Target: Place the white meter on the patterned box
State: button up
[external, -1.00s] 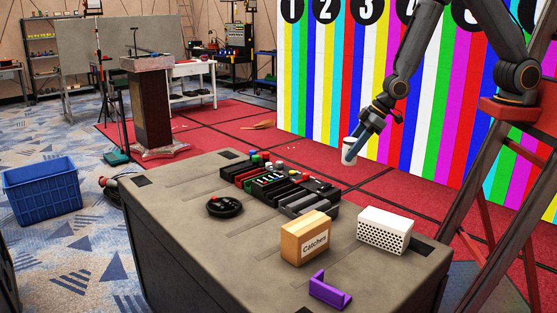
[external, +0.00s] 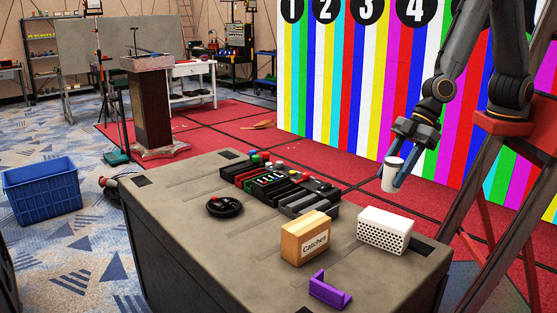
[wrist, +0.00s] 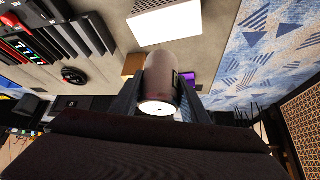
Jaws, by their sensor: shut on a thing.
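The white meter (external: 389,177), a pale cylinder with a lighter rim at its top, is held in my gripper (external: 398,168) in the external view. It is in the air, roughly upright, above and behind the patterned box as seen in the picture. The patterned box (external: 384,232) is white with dark dots on its side and stands at the right end of the grey table. In the wrist view the meter (wrist: 160,82) sits between my two fingers (wrist: 158,100), and the patterned box (wrist: 165,22) lies beyond it, apart from it.
On the grey table (external: 200,240) stand a cardboard box (external: 304,238) labelled Catches, a purple bracket (external: 329,290), a black round object (external: 224,206) and a black mixer-like console (external: 272,183). The patterned box's top is bare. The striped wall (external: 340,90) is behind.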

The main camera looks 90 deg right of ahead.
jog(key=shift+f+b, duration=3.15)
jog(key=shift+f, duration=1.35)
jog(key=o, duration=1.2)
jog(key=shift+f, duration=0.1)
jog(key=shift+c, duration=0.2)
jog(key=shift+r, duration=0.35)
jog(key=p+v, duration=0.6)
jog(key=v, duration=0.5)
jog(key=shift+s+d+r, duration=0.2)
jog(key=shift+r, duration=0.05)
